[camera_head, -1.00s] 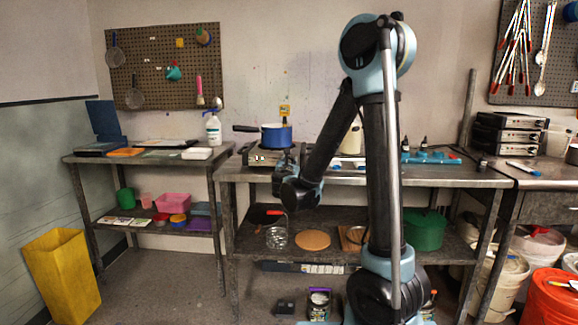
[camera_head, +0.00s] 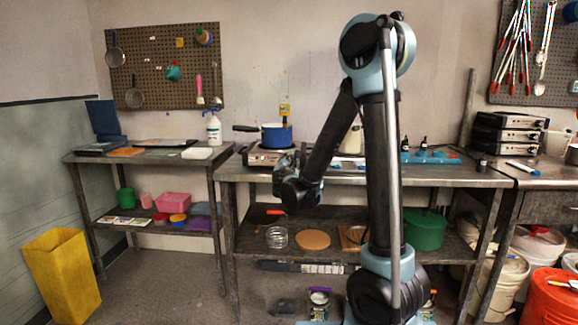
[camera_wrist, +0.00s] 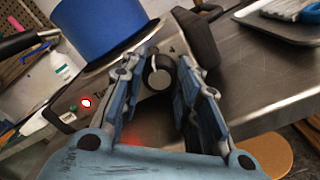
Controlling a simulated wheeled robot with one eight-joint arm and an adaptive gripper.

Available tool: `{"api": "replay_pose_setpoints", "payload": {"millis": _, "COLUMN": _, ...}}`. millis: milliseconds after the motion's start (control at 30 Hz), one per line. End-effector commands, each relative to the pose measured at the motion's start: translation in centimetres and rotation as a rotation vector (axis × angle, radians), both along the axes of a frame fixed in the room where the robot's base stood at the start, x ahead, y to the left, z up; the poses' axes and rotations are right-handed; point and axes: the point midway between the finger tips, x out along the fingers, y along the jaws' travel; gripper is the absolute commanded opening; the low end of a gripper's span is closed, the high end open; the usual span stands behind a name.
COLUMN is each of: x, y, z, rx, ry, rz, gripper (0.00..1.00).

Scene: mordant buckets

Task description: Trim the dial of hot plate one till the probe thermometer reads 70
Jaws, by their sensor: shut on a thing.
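Hot plate one (camera_head: 258,157) is a low silver unit at the left end of the middle bench. A blue pot (camera_head: 277,136) with a dark handle stands on it; it also shows in the wrist view (camera_wrist: 98,22). In the wrist view the round dial (camera_wrist: 158,74), dark with a pale face, sits on the plate's front panel between the fingers of my gripper (camera_wrist: 160,85). My gripper is shut on the dial. A red light glows on the panel. A small yellow device (camera_head: 284,110), perhaps the probe thermometer, is above the pot; its reading is too small to make out.
A dark block (camera_wrist: 197,38) stands close behind the right finger in the wrist view. The bench top (camera_wrist: 250,75) to the right is bare metal near the plate. Blue rack with dark bottles (camera_head: 430,156) stands farther right. A spray bottle (camera_head: 213,128) is on the left table.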

Motion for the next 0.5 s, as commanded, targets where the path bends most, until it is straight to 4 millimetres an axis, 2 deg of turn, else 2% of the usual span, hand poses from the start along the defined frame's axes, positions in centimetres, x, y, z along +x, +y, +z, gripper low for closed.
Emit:
{"api": "replay_pose_setpoints", "payload": {"millis": 200, "x": -0.06, "y": -0.19, "z": -0.08, "rx": 0.103, "ry": -0.003, "rz": -0.004, "gripper": 0.06}}
{"api": "replay_pose_setpoints", "payload": {"millis": 500, "x": -0.08, "y": -0.26, "z": -0.12, "rx": 0.156, "ry": -0.004, "rz": -0.004, "gripper": 0.06}}
